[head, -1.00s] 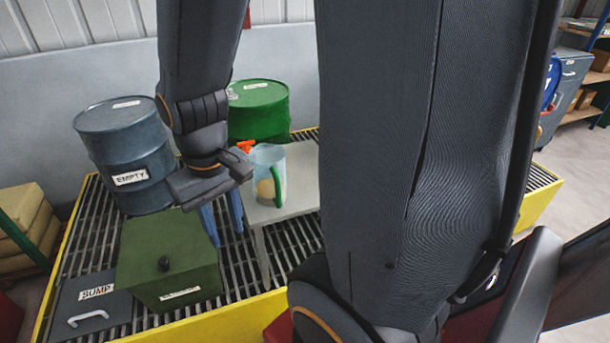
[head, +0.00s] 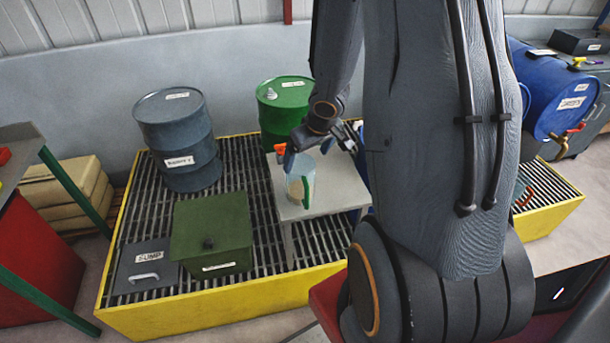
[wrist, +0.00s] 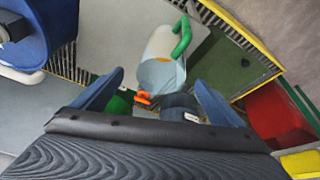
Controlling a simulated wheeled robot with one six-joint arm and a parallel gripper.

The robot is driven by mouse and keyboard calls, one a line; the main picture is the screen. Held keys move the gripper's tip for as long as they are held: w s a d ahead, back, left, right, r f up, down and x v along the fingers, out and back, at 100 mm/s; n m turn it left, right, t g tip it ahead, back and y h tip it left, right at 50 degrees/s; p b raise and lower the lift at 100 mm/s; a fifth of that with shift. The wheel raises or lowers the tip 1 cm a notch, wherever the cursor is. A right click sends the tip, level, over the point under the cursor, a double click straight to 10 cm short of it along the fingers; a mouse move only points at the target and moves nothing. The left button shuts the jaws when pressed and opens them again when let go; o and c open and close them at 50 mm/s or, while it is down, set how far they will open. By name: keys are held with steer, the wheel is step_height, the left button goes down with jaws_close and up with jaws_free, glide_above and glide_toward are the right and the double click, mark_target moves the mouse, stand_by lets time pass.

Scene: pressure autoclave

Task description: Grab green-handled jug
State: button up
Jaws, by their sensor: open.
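The jug (head: 301,186) is pale and see-through, with a green handle (head: 306,192) and something beige low inside. It stands upright on a small grey table (head: 330,188). In the wrist view the jug (wrist: 160,52) lies ahead, between the lines of my two blue fingers, with its handle (wrist: 182,36) on the far right side. My gripper (head: 325,152) is open and empty, above and just behind the jug. It also shows in the wrist view (wrist: 160,80), with its fingers spread wide. I see no contact with the jug.
An orange part (head: 281,149) shows close to the jug's rim; what it belongs to is unclear. A green drum (head: 286,110) and a grey drum (head: 178,140) stand behind. A green box (head: 212,235) sits left on the grating. A blue drum (head: 555,90) is at right.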

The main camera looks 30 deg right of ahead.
mark_target(303, 170)
steer(key=shift+s+y+p, duration=0.1)
steer(key=shift+y+p, duration=0.2)
steer(key=shift+p, duration=0.05)
steer(key=b+x, duration=0.2)
steer(key=x, duration=0.2)
steer(key=b+x, duration=0.2)
steer(key=x, duration=0.2)
steer(key=shift+s, duration=0.25)
steer(key=c, duration=1.7)
